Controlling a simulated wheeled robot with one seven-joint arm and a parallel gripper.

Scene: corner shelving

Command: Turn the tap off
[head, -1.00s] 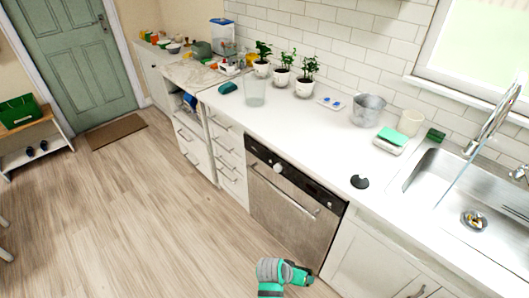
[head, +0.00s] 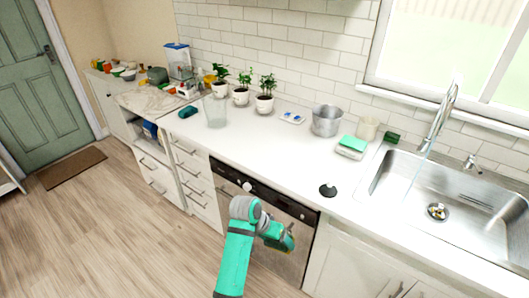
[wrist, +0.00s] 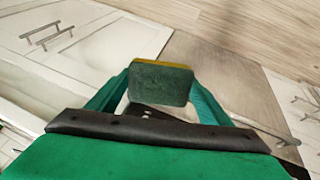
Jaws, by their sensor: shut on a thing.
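The silver tap (head: 441,118) stands behind the sink (head: 475,195) at the right of the head view. A small metal fitting (head: 470,163), perhaps the tap's handle, stands on the sink's back rim to the right. My gripper (head: 287,240) is in front of the dishwasher, below counter height, left of the sink and well apart from the tap. In the wrist view it is shut on a sponge (wrist: 160,84), dark green with a yellow layer.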

